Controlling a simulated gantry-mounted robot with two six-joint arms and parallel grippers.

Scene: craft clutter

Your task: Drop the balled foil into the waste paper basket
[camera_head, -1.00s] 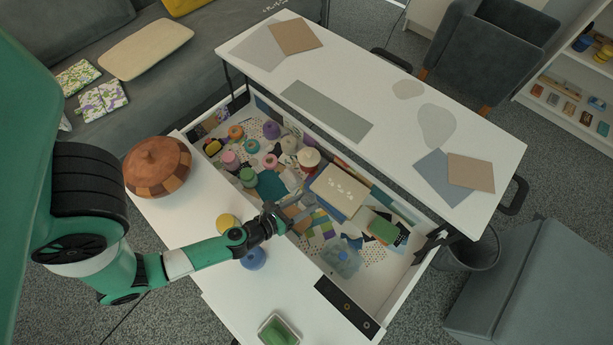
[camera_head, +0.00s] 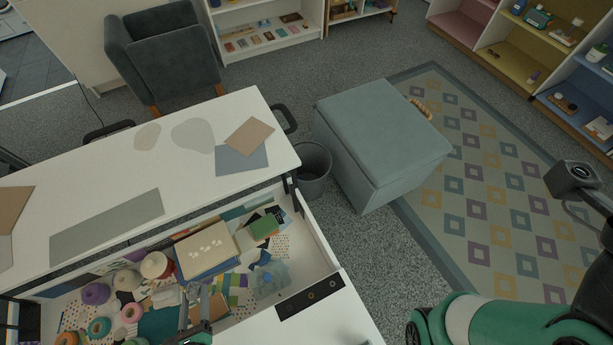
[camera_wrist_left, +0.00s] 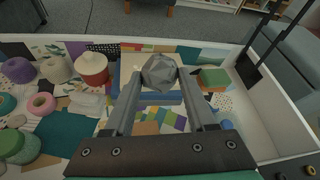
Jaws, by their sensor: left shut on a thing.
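The balled foil (camera_wrist_left: 160,72) is a grey, faceted lump between the fingertips of my left gripper (camera_wrist_left: 160,82) in the left wrist view. The gripper is shut on it and holds it over the open drawer of craft supplies. In the head view my left gripper (camera_head: 190,296) is at the lower left, above the drawer; the foil is hard to make out there. The waste paper basket (camera_head: 314,172) is a dark grey round bin on the floor, to the right of the gripper, past the drawer's right end. My right gripper's fingers do not show.
The open drawer (camera_head: 318,252) holds yarn, boxes and paper. The white table (camera_head: 95,180) lies behind it, its right end near the basket. A grey ottoman (camera_head: 380,140) stands close to the basket's right. Carpet in front of the basket is clear.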

